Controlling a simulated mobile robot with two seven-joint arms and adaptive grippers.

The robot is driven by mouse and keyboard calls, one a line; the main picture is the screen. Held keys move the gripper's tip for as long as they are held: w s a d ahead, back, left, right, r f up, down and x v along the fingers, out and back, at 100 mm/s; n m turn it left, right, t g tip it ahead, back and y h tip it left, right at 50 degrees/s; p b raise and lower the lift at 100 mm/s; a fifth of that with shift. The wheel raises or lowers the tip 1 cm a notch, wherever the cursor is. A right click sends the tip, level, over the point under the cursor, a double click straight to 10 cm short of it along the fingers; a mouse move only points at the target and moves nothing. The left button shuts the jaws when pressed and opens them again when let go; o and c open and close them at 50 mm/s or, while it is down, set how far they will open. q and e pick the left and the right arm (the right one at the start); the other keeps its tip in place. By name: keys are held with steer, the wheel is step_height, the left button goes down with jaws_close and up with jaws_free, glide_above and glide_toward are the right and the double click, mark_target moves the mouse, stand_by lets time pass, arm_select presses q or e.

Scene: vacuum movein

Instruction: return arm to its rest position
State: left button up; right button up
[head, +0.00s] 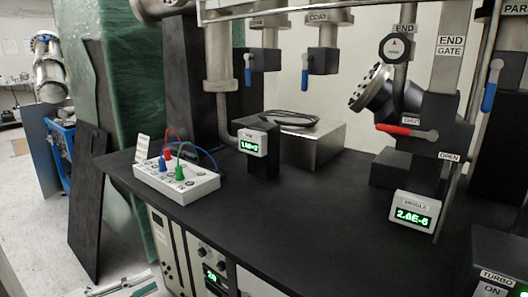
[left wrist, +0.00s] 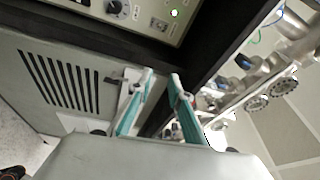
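My left gripper (left wrist: 160,88) shows in the left wrist view with its two teal-padded fingers spread apart and nothing between them. In the head view, part of my left gripper (head: 128,286) shows at the bottom left edge, low beside the front of the bench; most of it is cut off. It is below the level of the bench top (head: 300,215). My right gripper is in neither view.
A white box with coloured plugs (head: 176,182) sits on the bench's left corner. Instrument panels (head: 185,255) fill the bench front. A red-handled valve (head: 407,131) and a gauge box (head: 413,212) stand at right. A dark board (head: 88,200) leans at left.

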arm_select(q)
steer(key=s+d+r+n+t+y+p, duration=0.1)
steer(key=s+d+n+t+y+p, duration=0.5)
steer(key=s+n+p, duration=0.4)
steer(key=s+d+f+n+g+y+p, duration=0.1)
steer(key=s+f+n+g+y+p, duration=0.1)
steer(key=s, duration=0.6)
steer(key=s+d+f+n+g+y+p, duration=0.1)
steer(key=s+f+n, duration=0.3)
steer(key=s, duration=0.5)
steer(key=s+d+f+n+g+y+p, duration=0.1)
steer(key=s+f+n+g+y+p, duration=0.2)
steer(key=s+n, duration=0.4)
steer(key=shift+s+f+g+y+p, duration=0.3)
steer(key=shift+s+f+g+y, duration=0.15)
steer(key=shift+s, duration=0.55)
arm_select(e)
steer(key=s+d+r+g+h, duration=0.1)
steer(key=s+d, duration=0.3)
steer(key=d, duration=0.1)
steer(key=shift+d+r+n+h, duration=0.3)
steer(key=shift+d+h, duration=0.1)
